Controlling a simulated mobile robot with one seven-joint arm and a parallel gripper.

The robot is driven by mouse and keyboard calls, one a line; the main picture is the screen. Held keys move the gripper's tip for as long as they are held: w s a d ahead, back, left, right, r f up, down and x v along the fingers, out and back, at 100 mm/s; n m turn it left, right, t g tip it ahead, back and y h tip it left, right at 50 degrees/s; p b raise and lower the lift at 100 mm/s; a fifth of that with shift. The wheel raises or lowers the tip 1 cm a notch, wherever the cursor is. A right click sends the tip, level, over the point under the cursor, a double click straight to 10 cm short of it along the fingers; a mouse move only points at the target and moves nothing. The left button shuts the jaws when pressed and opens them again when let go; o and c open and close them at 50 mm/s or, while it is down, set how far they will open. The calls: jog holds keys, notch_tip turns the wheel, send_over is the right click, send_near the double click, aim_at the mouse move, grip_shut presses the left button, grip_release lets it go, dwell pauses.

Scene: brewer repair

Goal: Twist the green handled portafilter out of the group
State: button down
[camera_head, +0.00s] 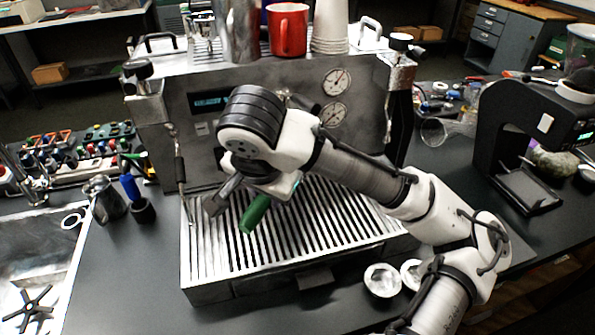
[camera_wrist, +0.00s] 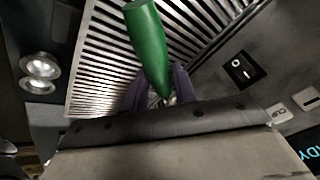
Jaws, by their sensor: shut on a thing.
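The portafilter's green handle (camera_head: 255,213) shows in the head view below my wrist, over the slatted drip tray (camera_head: 330,222). In the wrist view the green handle (camera_wrist: 148,42) points up and slightly left, away from between my purple fingers. My gripper (camera_wrist: 158,90) is shut on the portafilter near the inner end of its handle. The portafilter's basket and the group are hidden by my arm and wrist, so I cannot tell whether they are joined. The espresso machine (camera_head: 240,85) stands behind, with two gauges and a small display.
A steam wand (camera_head: 179,170) hangs left of my gripper. A red mug (camera_head: 287,30) and stacked cups (camera_head: 329,28) stand on the machine. A pitcher (camera_head: 106,200) stands left, a black grinder (camera_head: 530,130) right.

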aim_at(242, 228)
jog(key=shift+f, duration=0.4)
dwell(0.3)
dwell(1.3)
jog(key=shift+p, duration=0.3)
